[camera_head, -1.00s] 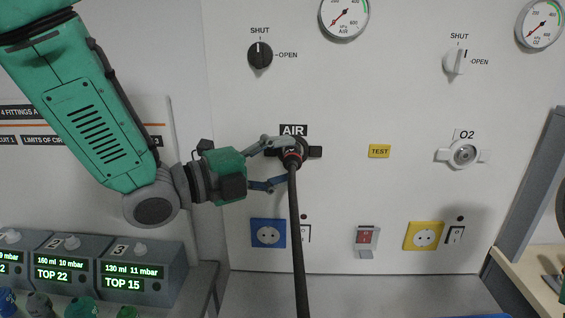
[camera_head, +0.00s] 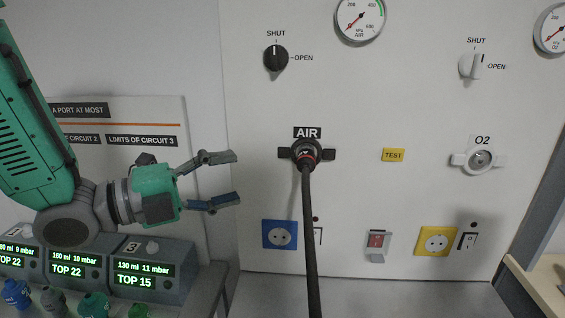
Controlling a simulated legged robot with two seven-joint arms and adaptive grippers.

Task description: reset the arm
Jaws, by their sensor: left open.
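My left gripper (camera_head: 237,178) is open and empty, in front of the wall panel's left part. Its fingers point right, toward the AIR port, with a clear gap between them and the port. A black hose (camera_head: 309,230) with a dark, red-ringed connector (camera_head: 306,154) is at the AIR port and hangs down from it. My left arm (camera_head: 35,130) comes in from the left edge. My right gripper is not in view.
The panel (camera_head: 375,110) has an O2 port (camera_head: 480,160), an AIR knob (camera_head: 275,58), an O2 knob (camera_head: 471,66), gauges and sockets. Several ventilator units, one reading TOP 15 (camera_head: 153,272), stand below my arm. A grey post (camera_head: 542,195) stands at right.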

